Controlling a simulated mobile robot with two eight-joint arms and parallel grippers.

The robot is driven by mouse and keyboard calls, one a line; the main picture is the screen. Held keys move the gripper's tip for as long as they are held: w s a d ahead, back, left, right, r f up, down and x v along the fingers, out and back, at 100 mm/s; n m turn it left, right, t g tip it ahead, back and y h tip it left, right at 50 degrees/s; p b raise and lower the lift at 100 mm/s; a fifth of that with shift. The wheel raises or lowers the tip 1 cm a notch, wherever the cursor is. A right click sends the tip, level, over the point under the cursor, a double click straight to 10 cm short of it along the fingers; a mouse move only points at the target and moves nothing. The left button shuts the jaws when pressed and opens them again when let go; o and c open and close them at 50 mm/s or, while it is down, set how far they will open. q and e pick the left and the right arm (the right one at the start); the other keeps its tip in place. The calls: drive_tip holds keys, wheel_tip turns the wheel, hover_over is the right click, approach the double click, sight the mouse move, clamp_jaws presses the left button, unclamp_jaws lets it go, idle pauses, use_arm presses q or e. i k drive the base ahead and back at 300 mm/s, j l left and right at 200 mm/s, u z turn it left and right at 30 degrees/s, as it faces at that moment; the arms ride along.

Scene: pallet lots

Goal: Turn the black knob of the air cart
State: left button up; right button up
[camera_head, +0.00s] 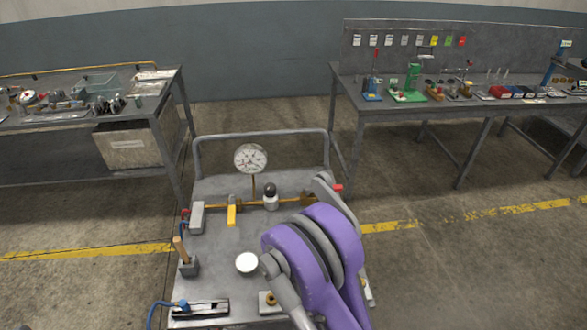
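The air cart (215,265) is a grey flat-topped cart with a tube rail at its back, in the lower middle of the head view. A black knob (270,188) shaped like a ball sits on a short pale cylinder at the cart's back, just right of the gauge stem. A round white dial gauge (251,158) stands upright behind a brass pipe. My purple and grey arm covers the cart's right side. Neither of my grippers can be made out. The black knob shows clear, with no gripper seen on it.
The cart top also carries a yellow lever (232,215), a white round cap (247,263), a wooden-handled part (181,250) and a blue hose (154,311). Cluttered workbenches stand at the left (80,118) and right (400,112). Open floor lies between them.

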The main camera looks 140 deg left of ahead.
sight(270, 189)
drive_tip(key=u, duration=2.4)
drive_tip(key=j+u, duration=0.2)
drive_tip(key=u, duration=0.2)
drive_tip(key=j+u, duration=0.15)
drive_tip(key=u, duration=0.3)
drive_tip(key=i+j+u, duration=0.15)
drive_tip(key=u, duration=0.25)
drive_tip(key=i+j, duration=0.15)
